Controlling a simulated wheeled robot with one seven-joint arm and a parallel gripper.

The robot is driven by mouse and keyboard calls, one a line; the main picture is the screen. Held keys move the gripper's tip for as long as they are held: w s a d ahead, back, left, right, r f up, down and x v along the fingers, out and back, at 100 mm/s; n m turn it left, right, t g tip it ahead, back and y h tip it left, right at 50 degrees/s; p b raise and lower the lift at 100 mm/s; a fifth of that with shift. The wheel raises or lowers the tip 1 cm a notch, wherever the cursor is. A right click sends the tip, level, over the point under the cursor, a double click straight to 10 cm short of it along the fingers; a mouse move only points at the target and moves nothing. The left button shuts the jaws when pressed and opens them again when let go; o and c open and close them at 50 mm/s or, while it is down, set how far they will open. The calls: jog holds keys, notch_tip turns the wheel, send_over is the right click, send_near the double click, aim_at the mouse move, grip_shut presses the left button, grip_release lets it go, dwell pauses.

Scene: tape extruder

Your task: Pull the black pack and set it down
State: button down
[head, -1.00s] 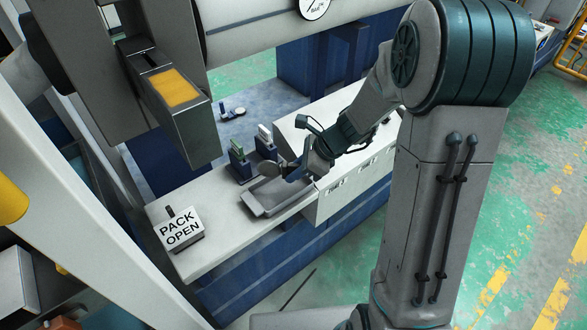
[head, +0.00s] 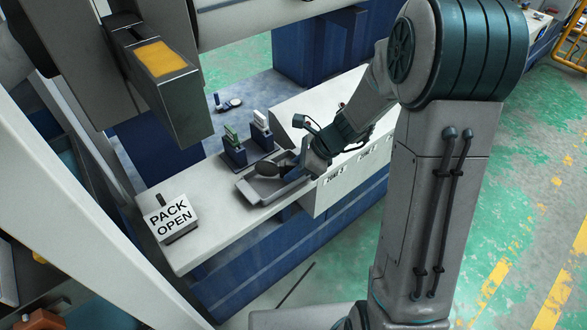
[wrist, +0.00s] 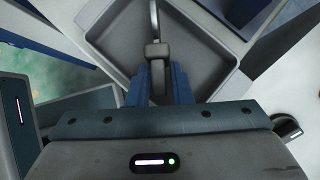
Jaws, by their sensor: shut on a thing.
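My gripper (head: 290,170) is over a shallow grey tray (head: 248,196) on the white counter. It is shut on a small handled piece with a round dark disc (head: 270,168). In the wrist view, my blue fingers (wrist: 158,82) close on the piece's grey block (wrist: 157,50), with the thin disc edge-on above it and the tray (wrist: 110,45) behind. I cannot tell whether the disc touches the tray. No black pack can be made out for certain. A white block marked PACK OPEN (head: 170,219), with a dark handle, stands at the counter's left.
Two dark blue holders stand behind the tray, one with a green-and-white item (head: 231,134), one with a white item (head: 261,120). A hanging metal box (head: 175,85) is at upper left. Counter between block and tray is clear.

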jog(key=shift+f, duration=0.3)
jog(key=c, duration=1.2)
grip_release()
jog(key=p+v, duration=0.2)
jog(key=v, duration=1.2)
jog(key=shift+f, duration=0.1)
jog(key=s+r+n+h+p, duration=0.3)
jog(key=s+r+n, duration=0.3)
jog(key=s+n, duration=0.2)
jog(key=s+d+r+n+t+h+p, duration=0.1)
jog(key=s+r+n+h+p, duration=0.3)
jog(key=s+r+n, duration=0.3)
jog(key=s+n+p, duration=0.1)
jog(key=n, duration=0.4)
jog(key=shift+s+d+p, duration=0.15)
jog(key=shift+d+p, duration=0.1)
jog(key=shift+p, duration=0.15)
